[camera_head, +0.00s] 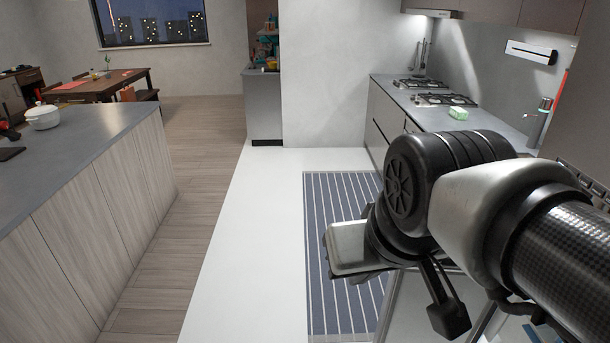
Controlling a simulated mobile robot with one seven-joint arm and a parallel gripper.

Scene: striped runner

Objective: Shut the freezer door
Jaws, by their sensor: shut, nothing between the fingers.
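My arm reaches in from the right edge. My gripper (447,316) shows as a dark finger piece pointing down below the wrist, shut and empty. A pale panel with a light metal edge (401,311) stands low under the gripper, partly cut off by the bottom of the picture. It looks like the open freezer door, but most of it is hidden behind my arm. I cannot tell whether the gripper touches it. The freezer's inside is not clearly seen.
A striped runner (326,240) lies on the white floor, left of my gripper. A grey-topped island (75,150) stands at left. The floor between is clear.

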